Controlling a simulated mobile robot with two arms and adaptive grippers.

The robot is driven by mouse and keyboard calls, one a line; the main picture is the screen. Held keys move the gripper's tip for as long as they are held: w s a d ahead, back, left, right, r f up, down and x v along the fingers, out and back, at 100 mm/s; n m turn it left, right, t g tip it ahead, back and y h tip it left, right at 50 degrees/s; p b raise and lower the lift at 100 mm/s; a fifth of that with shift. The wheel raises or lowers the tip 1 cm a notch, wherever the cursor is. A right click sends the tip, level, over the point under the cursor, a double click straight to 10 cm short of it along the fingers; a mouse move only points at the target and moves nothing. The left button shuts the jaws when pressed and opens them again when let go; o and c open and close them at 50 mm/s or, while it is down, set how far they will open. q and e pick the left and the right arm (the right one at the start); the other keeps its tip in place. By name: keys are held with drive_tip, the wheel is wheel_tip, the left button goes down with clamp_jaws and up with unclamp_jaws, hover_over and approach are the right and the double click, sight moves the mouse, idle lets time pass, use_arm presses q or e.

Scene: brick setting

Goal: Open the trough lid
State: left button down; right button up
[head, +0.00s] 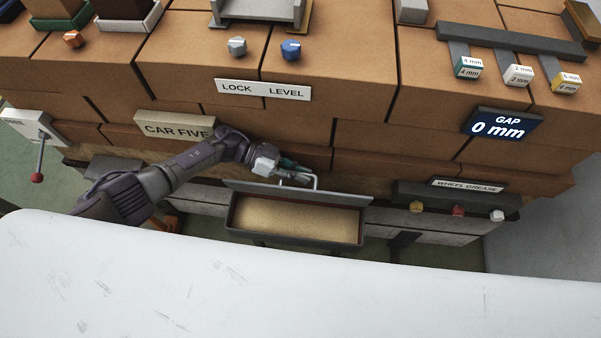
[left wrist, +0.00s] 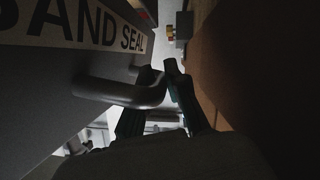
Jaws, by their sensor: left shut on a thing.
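The trough (head: 231,222) is a dark box low at the brick car's front, and sand-coloured filling shows inside it. Its grey lid (head: 340,197) stands raised along the trough's back edge, leaving the top uncovered. My left gripper (head: 300,178) is at the lid's pale bar handle (head: 315,183), shut on it. In the left wrist view the fingers (left wrist: 165,82) close around the end of the handle (left wrist: 120,92). The lid (left wrist: 60,90) there carries a "SAND SEAL" label (left wrist: 80,22). My right gripper is in neither view.
A lever with a red knob (head: 37,177) stands at the left. A "WHEEL GREASE" shelf (head: 400,192) with coloured knobs is right of the trough. Brick stacks (head: 340,80) rise behind. A white surface (head: 250,295) fills the foreground.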

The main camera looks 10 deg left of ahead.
use_arm(q)
drive_tip(key=c, duration=1.2)
unclamp_jaws()
drive_tip(key=shift+f, duration=0.1)
drive_tip(key=v, duration=0.7)
drive_tip(key=shift+a, duration=0.2)
drive_tip(key=shift+r, duration=0.25)
